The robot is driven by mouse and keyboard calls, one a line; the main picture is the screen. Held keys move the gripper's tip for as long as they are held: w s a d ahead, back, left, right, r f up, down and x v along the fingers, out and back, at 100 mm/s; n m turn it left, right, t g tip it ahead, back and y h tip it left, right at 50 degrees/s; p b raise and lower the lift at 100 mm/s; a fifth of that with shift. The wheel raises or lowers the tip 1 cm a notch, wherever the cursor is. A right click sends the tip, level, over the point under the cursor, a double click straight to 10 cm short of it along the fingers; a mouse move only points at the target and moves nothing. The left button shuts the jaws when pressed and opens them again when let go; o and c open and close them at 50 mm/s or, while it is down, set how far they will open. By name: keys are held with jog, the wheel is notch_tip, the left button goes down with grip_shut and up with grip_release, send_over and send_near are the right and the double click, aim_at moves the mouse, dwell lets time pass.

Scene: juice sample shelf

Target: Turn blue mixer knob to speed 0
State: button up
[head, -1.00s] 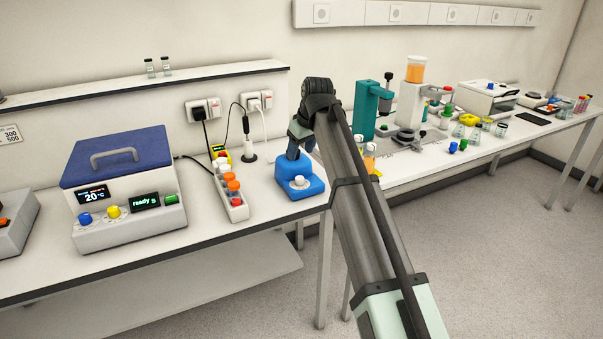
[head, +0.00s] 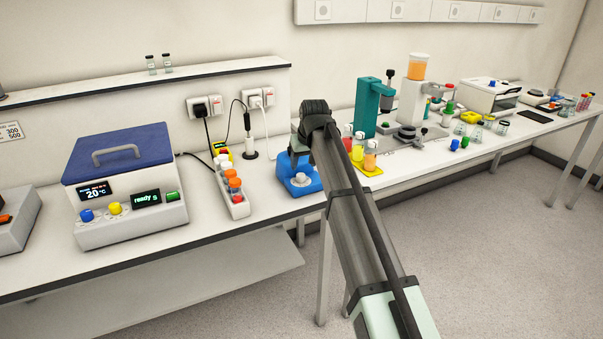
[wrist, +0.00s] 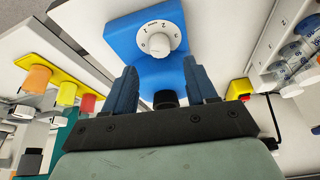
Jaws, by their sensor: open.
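The blue mixer (head: 311,185) stands on the bench near its front edge, partly behind my arm in the head view. Its white round knob (head: 300,180) is on the front part. In the wrist view the knob (wrist: 159,44) sits in a white dial marked with small digits, on the blue body (wrist: 122,40); I cannot clearly tell which digit it points to. My gripper (wrist: 161,76) is open, its two dark blue fingers apart and empty. The fingers lie over the mixer body, short of the knob in the picture. A black round part (wrist: 165,98) shows between them.
A white rack with orange and white caps (head: 234,190) stands left of the mixer. A yellow tray (head: 371,170) with coloured bottles is to the right. The blue-lidded machine (head: 120,155) is at the left. A cable and sockets (head: 258,98) are behind.

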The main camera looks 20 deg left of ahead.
aim_at(301, 175)
jog(key=shift+x, duration=3.1)
jog(key=c, duration=1)
